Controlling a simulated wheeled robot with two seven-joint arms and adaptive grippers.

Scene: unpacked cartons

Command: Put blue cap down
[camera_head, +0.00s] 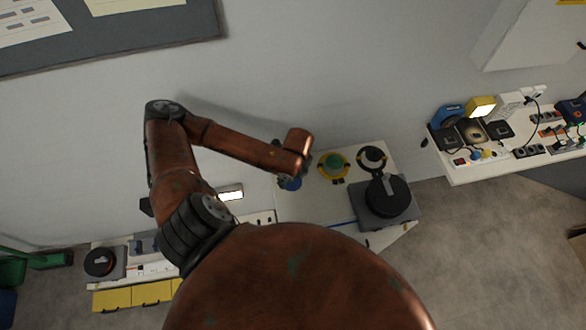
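A blue cap (290,184) shows below the end of my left arm, over the left part of the white table (318,208). My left gripper (283,174) is mostly hidden under the copper wrist; only dark bits of it show beside the blue cap. I cannot tell whether its fingers are open, shut on the cap, or whether the cap rests on the table. My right gripper is not in view.
A green-topped object with a yellow ring (334,166) stands right of the blue cap. A black-and-white round piece (372,158) and a grey box with a black disc (387,196) are further right. A crowded shelf (470,165) is at the far right.

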